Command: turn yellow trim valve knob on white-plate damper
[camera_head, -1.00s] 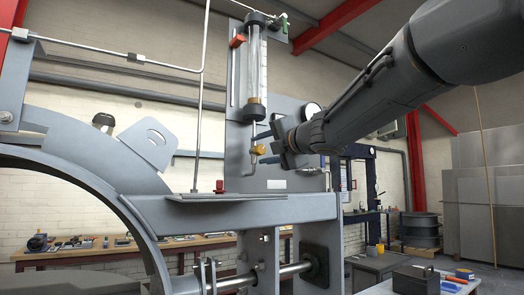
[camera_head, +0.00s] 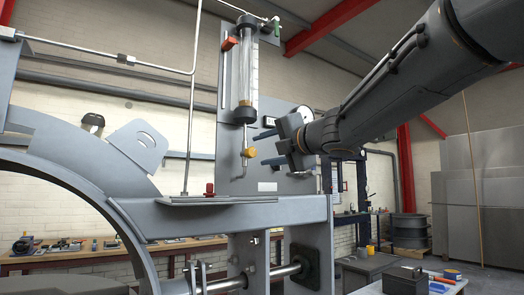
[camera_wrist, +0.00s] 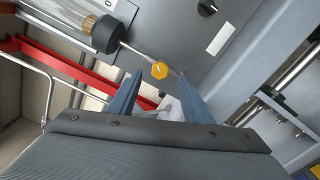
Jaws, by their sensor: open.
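The yellow trim valve knob (camera_head: 250,152) sits on a thin pipe below the clear vertical tube (camera_head: 245,75) on the grey damper panel (camera_head: 230,172). A white plate (camera_head: 267,186) is fixed low on this panel. My gripper (camera_head: 258,150) is open, just right of the knob in the head view. In the wrist view, the knob (camera_wrist: 159,70) shows between and just beyond the two fingertips (camera_wrist: 159,79). The fingers hold nothing, and I see no contact with the knob.
A dark knob (camera_wrist: 207,7) and the white plate (camera_wrist: 222,38) are near the yellow knob. A flat ledge (camera_head: 217,200) with a red knob (camera_head: 210,189) lies below. A workbench (camera_head: 110,252) stands at the back.

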